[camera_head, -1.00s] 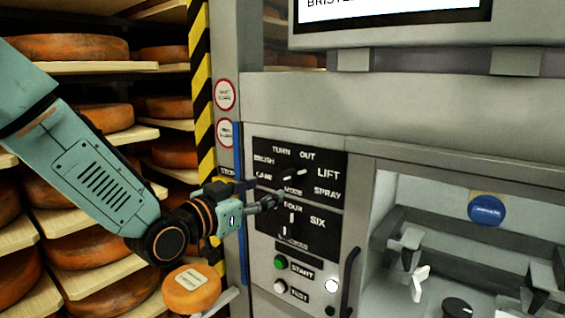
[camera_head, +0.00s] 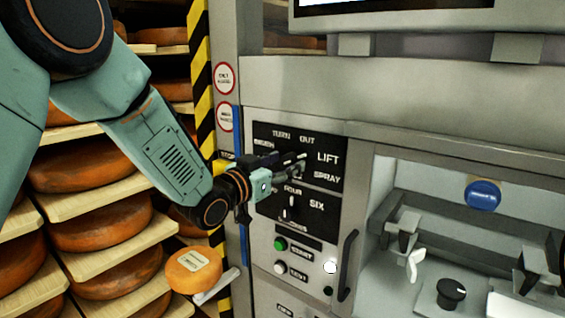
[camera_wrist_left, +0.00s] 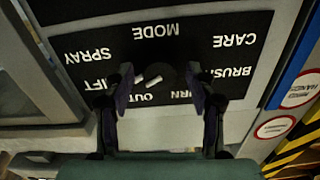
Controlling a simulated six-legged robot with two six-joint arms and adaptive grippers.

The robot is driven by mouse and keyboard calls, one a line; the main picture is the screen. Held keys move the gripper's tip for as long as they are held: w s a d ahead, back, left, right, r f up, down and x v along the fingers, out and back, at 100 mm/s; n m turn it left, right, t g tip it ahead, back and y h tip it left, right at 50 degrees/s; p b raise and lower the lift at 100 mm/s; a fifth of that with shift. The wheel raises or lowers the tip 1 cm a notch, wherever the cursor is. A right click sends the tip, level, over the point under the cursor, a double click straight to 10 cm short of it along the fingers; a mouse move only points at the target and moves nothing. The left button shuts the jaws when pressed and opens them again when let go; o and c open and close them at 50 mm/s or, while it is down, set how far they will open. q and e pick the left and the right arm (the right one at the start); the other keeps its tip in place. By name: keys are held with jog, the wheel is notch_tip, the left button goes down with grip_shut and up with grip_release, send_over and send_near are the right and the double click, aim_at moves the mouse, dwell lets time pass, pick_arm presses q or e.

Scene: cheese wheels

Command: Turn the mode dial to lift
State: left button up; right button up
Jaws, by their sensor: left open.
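The mode dial sits on the black upper label panel (camera_head: 326,141) of the machine, with TURN, OUT, LIFT, SPRAY, BRUSH and other words around it. My left gripper (camera_head: 298,162) is in front of the dial and hides most of it in the head view. In the left wrist view, upside down, the dark dial (camera_wrist_left: 166,76) with a white pointer mark shows between the two open fingers of my left gripper (camera_wrist_left: 160,84). The pointer lies near OUT; its exact setting is unclear. I cannot tell whether the fingers touch the dial. My right gripper is not in view.
A second dial (camera_head: 291,207) with FOUR and SIX is just below. Green start button (camera_head: 280,244) and white test button (camera_head: 280,268) sit lower. A dark handle (camera_head: 347,262) stands at right. Cheese shelves and a striped post (camera_head: 201,75) are at left.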

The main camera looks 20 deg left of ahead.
pick_arm(q)
jog(key=shift+w+d+f, duration=0.1)
jog(key=shift+w, duration=0.05)
jog(key=c, duration=1.1)
jog(key=shift+m+b, duration=0.6)
jog(key=shift+c, duration=0.2)
jog(key=o, duration=1.1)
jog(key=shift+o, duration=0.2)
